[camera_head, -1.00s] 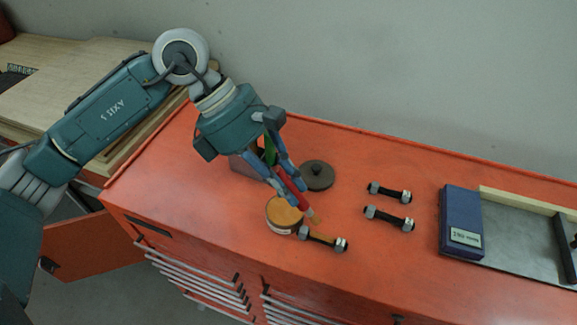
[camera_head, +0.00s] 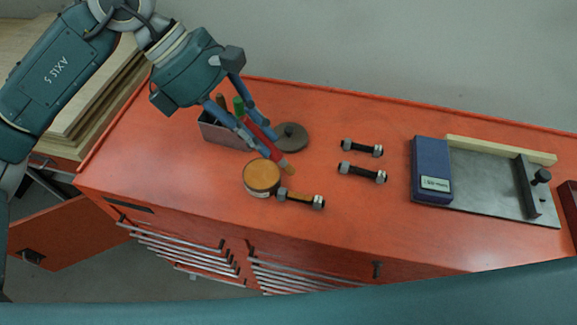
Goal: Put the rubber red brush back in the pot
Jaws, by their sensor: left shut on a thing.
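My left gripper (camera_head: 259,136) is shut on the red brush (camera_head: 264,133), a slim red stick with a tan tip. The brush is tilted, its tip pointing down and to the right, just beyond the round tin. The tin (camera_head: 262,177) has an orange-brown top and a pale side. A grey open box (camera_head: 224,136) stands behind my left fingers and holds upright handles, one of them green (camera_head: 238,104). The fingers hide part of the box. I cannot tell whether the tin or the box is the pot. My right gripper is not in view.
A dark round lid-like disc (camera_head: 290,138) lies right of my gripper. Several bolts with nuts (camera_head: 363,173) lie on the orange cabinet top (camera_head: 340,215). A blue box (camera_head: 431,170) and a metal plate fixture (camera_head: 490,190) stand at the right.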

